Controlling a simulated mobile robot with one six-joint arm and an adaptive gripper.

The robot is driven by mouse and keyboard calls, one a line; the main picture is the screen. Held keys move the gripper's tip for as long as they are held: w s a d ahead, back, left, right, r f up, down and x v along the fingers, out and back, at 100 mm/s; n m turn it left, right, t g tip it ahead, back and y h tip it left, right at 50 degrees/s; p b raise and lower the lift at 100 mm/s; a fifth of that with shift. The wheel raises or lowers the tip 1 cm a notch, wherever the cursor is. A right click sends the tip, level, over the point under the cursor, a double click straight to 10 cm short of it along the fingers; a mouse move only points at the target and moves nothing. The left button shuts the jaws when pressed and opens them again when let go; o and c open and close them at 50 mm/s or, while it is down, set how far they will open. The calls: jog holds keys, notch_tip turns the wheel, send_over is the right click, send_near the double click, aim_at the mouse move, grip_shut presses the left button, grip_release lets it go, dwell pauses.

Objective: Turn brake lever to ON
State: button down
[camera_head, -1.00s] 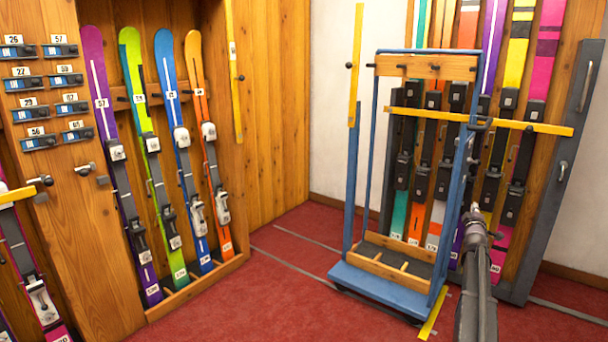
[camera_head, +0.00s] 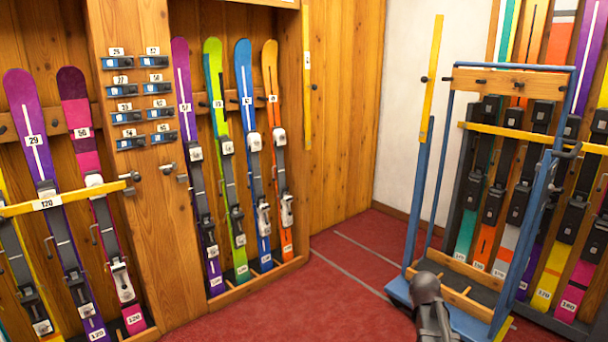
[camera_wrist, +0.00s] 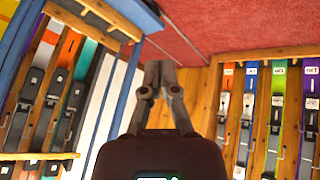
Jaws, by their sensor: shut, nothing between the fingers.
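The blue-framed cart (camera_head: 510,240) stands on the red floor at the right in the head view, with a yellow upright bar at its left side. No part of it can be made out clearly as the brake lever, nor an ON mark. A small yellow strip (camera_head: 503,328) shows low by the cart's base. My gripper (camera_wrist: 159,70) is shut and empty in the wrist view. The cart's blue frame (camera_wrist: 127,88) shows to its left there. My dark arm in the head view covers part of the cart's base.
A wooden rack (camera_head: 170,235) with several upright skis stands at the left, with a yellow bar (camera_head: 60,200) across its left bay. More skis stand behind the cart. Red floor (camera_head: 335,290) is open between rack and cart.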

jog(key=s+a+m+g+y+p, duration=0.15)
jog(key=s+a+g, duration=0.45)
jog(key=s+a, duration=1.3)
notch_tip(320, 180, up, 37)
jog(key=d+p, duration=0.1)
jog(key=p, duration=3.7)
jog(key=shift+d+y, duration=0.3)
jog(key=shift+y, duration=0.15)
